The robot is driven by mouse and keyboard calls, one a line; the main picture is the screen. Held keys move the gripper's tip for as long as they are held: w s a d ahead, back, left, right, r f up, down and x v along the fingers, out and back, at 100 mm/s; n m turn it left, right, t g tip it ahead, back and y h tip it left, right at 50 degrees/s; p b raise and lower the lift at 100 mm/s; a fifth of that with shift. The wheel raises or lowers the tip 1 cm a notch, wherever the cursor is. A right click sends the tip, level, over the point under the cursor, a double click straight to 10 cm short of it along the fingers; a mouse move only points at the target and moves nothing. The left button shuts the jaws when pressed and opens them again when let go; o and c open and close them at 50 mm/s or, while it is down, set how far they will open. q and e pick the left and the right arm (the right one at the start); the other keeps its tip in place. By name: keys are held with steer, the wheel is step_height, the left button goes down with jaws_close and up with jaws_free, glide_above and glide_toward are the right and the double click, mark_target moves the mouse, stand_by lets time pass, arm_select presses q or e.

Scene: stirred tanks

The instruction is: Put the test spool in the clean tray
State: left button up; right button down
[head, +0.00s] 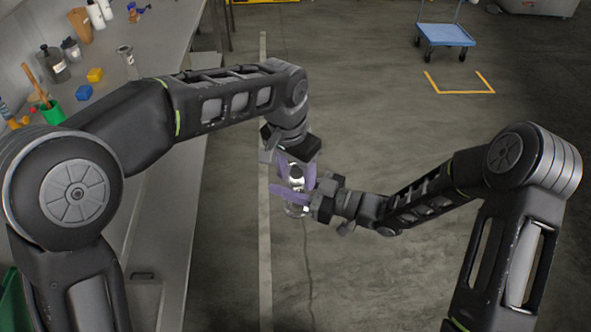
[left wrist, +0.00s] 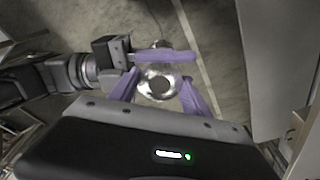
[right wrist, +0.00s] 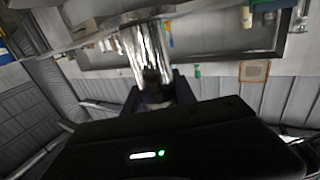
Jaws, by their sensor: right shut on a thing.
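The test spool (head: 296,208), a shiny metal cylinder, is upright in mid-air where my two arms meet in the head view. My right gripper (head: 287,194) comes from the right and is shut on it. My left gripper (head: 297,168) comes from above, its purple fingers apart on either side of the spool's upper end. In the left wrist view, the spool's round end (left wrist: 158,84) lies between these fingers, with a right-gripper finger across it. In the right wrist view, the shiny spool (right wrist: 150,48) stands at my dark fingertips. I cannot make out a clean tray.
A grey bench (head: 165,60) runs along the left, carrying bottles, a green cup (head: 52,113), a yellow block (head: 95,75) and a blue block (head: 84,92). A blue cart (head: 446,35) stands far right near yellow floor markings. The floor around my grippers is clear.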

arm_select(q)
steer(key=c, duration=0.7)
jaws_close()
arm_select(e)
steer(key=c, duration=0.9)
jaws_free()
steer(key=v, duration=1.2)
steer(key=shift+w+f, duration=0.1)
steer(key=shift+w, duration=0.05)
